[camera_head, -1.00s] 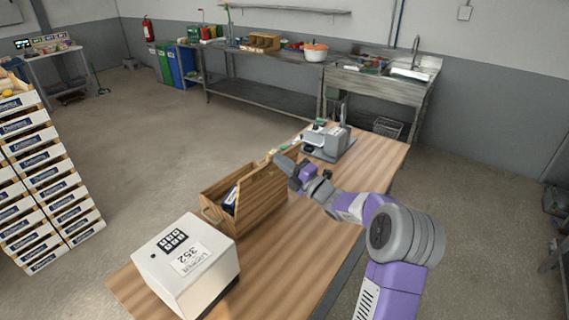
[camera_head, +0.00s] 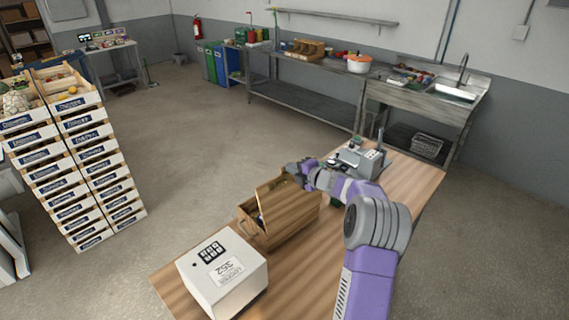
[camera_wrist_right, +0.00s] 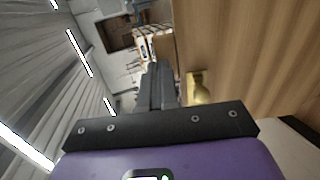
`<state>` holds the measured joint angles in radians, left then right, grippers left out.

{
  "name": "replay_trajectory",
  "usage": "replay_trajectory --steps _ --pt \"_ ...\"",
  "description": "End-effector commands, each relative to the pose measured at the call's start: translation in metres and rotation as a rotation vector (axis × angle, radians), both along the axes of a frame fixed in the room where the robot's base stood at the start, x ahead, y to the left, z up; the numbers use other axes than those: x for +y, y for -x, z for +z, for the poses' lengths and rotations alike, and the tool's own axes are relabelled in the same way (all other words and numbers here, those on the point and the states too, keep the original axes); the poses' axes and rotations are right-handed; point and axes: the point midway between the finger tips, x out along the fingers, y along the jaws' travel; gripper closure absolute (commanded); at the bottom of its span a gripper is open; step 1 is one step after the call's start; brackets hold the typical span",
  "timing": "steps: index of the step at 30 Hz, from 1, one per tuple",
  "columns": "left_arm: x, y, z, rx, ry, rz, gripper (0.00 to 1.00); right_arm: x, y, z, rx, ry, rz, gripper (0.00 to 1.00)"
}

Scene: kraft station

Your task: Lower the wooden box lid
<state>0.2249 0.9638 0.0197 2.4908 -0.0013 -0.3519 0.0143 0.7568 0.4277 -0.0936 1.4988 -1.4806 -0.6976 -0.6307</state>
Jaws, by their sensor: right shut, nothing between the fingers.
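The wooden box (camera_head: 296,228) stands on the table behind the white box. Its lid (camera_head: 288,204) is tilted, partly open, with a gap on the left side where a little of the inside shows dark. My right gripper (camera_head: 293,168) is at the lid's far upper edge; contact cannot be told. In the right wrist view its fingers (camera_wrist_right: 157,88) are shut with nothing between them, beside a broad wooden surface (camera_wrist_right: 245,60). A small brass-coloured piece (camera_wrist_right: 198,87) sits on that wood. My left gripper is not in view.
A white box (camera_head: 222,276) marked 352 stands at the near end of the wooden table (camera_head: 310,268). A grey device (camera_head: 360,158) stands at the far end, close beyond my right arm. Stacked crates (camera_head: 85,165) stand on the floor at left.

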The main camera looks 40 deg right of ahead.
Motion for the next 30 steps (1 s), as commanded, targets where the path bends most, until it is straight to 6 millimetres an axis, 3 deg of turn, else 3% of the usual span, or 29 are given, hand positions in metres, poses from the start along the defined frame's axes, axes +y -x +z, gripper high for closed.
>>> replay_trajectory --steps 1,3,12,21,30 --pt "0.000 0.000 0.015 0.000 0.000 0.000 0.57 -0.002 -0.008 0.004 0.028 -0.001 -0.002 1.00" --pt "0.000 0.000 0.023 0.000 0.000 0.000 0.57 -0.006 -0.018 -0.001 0.023 -0.004 -0.008 1.00" --pt "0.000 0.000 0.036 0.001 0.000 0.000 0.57 -0.009 -0.079 -0.027 0.018 -0.001 -0.007 1.00" --pt "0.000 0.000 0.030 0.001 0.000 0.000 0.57 -0.011 -0.126 -0.062 0.016 0.001 -0.007 1.00" --pt "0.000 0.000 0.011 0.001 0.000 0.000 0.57 -0.013 -0.147 -0.084 0.016 0.000 -0.008 1.00"
